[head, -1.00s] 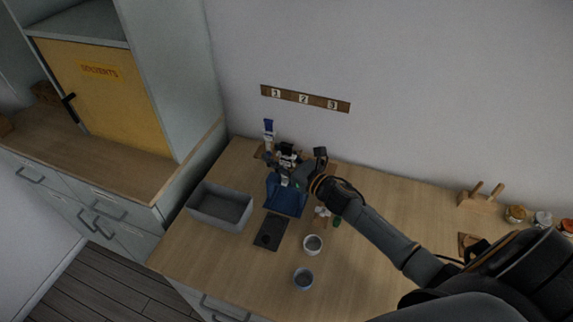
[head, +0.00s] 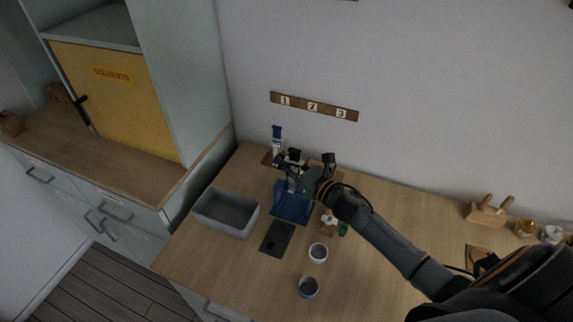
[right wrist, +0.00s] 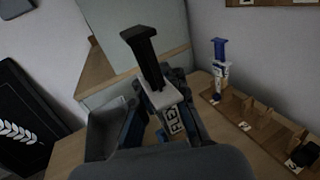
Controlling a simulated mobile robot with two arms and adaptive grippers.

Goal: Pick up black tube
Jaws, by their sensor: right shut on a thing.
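The black tube, with a black flanged top and a white labelled body, shows close up in the right wrist view (right wrist: 148,60). My right gripper (right wrist: 170,112) is shut around its white body. In the head view my right gripper (head: 293,180) is over the back edge of the blue tray, and the black top of the tube (head: 294,155) stands above it. The tube's lower end is hidden by the gripper. My left gripper is not in view.
A blue-and-white tube (right wrist: 219,65) stands in a wooden rack (right wrist: 248,125), left of the held tube in the head view. The blue tray (head: 292,208), a grey bin (head: 240,228), a dark pad (head: 277,237) and two cups (head: 318,253) are nearby.

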